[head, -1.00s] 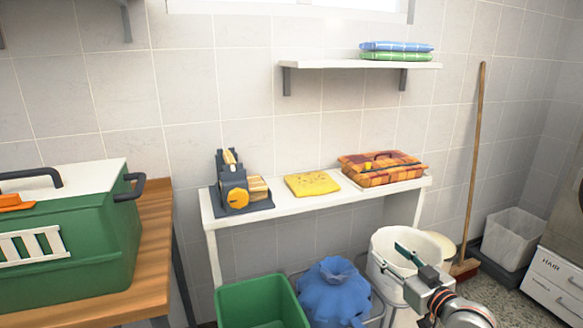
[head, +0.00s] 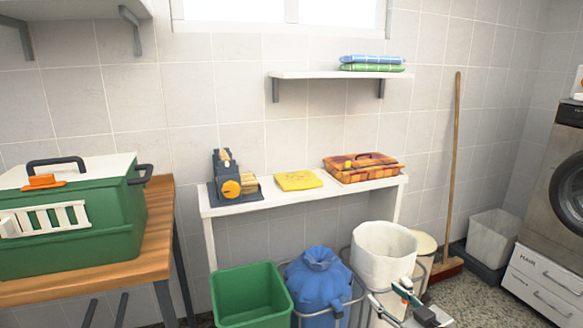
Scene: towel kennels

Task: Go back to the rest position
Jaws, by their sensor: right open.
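My right gripper (head: 400,298) shows at the bottom edge, right of the middle, in front of the white bin (head: 383,254). Its jaws are open and I see nothing between them. Most of the right arm is cut off by the frame. My left gripper is out of view.
A green pet carrier (head: 75,235) stands on a wooden table (head: 160,225) at left. A narrow white table (head: 300,198) holds a dark grey device (head: 226,180), a folded yellow cloth (head: 298,180) and an orange checked box (head: 362,167). Below are a green bin (head: 250,292) and a blue bag (head: 319,280).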

